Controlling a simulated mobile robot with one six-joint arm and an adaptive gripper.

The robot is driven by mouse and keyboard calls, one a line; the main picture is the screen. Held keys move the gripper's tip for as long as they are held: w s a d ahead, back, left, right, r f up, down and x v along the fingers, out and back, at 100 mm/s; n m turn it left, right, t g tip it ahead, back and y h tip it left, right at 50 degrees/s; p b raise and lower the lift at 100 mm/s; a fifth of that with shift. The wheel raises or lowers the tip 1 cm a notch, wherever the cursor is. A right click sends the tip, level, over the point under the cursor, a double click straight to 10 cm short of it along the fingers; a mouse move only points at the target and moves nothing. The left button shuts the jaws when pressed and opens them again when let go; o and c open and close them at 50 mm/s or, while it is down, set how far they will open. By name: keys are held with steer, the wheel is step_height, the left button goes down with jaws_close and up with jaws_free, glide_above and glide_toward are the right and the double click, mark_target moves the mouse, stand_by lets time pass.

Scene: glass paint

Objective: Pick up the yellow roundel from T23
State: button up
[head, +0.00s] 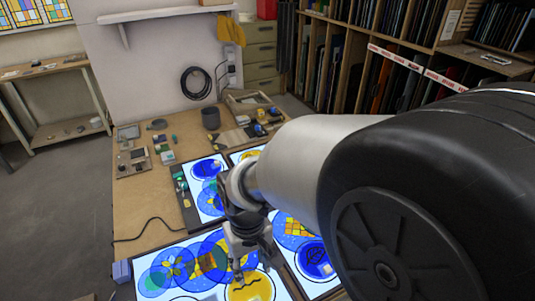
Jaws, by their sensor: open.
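My gripper (241,272) points down over the front light panel (192,298), with its jaws open. A yellow roundel (252,290) with dark wavy lines lies on that lit panel, right below the gripper. The fingertips overlap its upper part in the picture; I cannot tell whether they touch it. A small pale tag sits on the roundel, but its text is too small to read. Another yellow roundel (246,155) lies on a back light panel, partly hidden by my arm. No T23 label is legible.
Overlapping blue roundels (158,281) lie left of the gripper. A dark blue roundel (315,260) lies to its right. Tools and a dark pot (211,118) stand at the back of the wooden table (150,205). A black cable (150,228) crosses the bare left part. My arm hides the right side.

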steer(key=b, duration=0.4)
glide_above(256, 300)
steer(key=f, duration=1.2)
steer(key=shift+w+a+f, duration=0.15)
steer(key=shift+w+a, duration=0.15)
steer(key=f, duration=0.1)
steer(key=f+b, duration=0.1)
steer(key=s+f, duration=0.1)
steer(key=f, duration=0.1)
steer(key=shift+d, duration=0.35)
steer(key=shift+f+b, duration=0.4)
steer(key=shift+f, duration=0.2)
steer(key=shift+c, duration=0.3)
jaws_close()
